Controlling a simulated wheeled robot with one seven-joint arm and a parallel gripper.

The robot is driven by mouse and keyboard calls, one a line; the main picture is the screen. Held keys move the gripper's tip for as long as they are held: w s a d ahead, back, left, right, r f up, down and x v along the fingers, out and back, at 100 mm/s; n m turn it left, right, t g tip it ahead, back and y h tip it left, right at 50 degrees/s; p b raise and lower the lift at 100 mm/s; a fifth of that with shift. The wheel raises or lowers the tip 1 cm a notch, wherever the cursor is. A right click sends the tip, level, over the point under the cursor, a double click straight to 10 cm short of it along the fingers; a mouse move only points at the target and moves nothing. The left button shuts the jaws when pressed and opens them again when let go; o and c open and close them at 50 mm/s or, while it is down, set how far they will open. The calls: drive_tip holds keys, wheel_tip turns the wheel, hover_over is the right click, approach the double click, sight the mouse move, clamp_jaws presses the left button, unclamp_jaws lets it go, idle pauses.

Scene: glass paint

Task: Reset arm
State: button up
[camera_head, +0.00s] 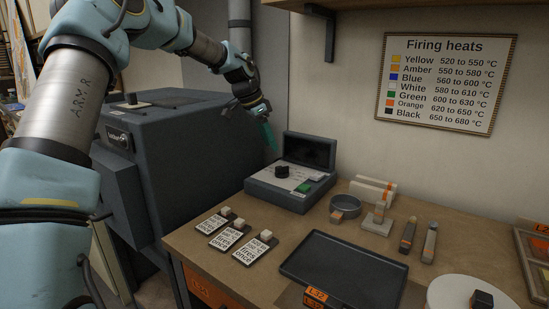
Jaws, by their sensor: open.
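My arm reaches in from the left and bends over the dark grey kiln-like box (160,160). My gripper (266,128) hangs beside the wall at the top middle, above and left of the grey case (284,190). It is small in the picture; a teal part shows at its tip, and I see no object clearly held. It is clear of the table and of everything on it.
The wooden table (230,265) holds several white labelled cards with small blocks, a black tray (343,268), a round grey dish (345,206), small tools and a white disc (466,292). A firing heats sign (445,82) hangs on the wall. A shelf (345,6) overhangs above.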

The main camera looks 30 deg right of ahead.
drive_tip(key=shift+v, duration=0.9)
drive_tip(key=s+a+f+n+y, duration=0.1)
drive_tip(key=s+a+f+n, duration=0.15)
drive_tip(key=a, duration=0.65)
drive_tip(key=s+a+f+n+t+y, duration=0.1)
drive_tip(key=s+a+f+n, duration=0.2)
drive_tip(key=a, duration=0.5)
drive_tip(key=s+a+f+n+y, duration=0.1)
drive_tip(key=s+a+f+n, duration=0.15)
drive_tip(key=a+n, duration=0.45)
drive_tip(key=s+a+f+n+y, duration=0.1)
drive_tip(key=s+a+n, duration=0.3)
drive_tip(key=s+a, duration=0.8)
drive_tip(key=a+f, duration=0.1)
drive_tip(key=a, duration=0.2)
drive_tip(key=shift+a+n+t, duration=0.25)
drive_tip(key=shift+n+t, duration=0.05)
drive_tip(key=shift+n, duration=0.05)
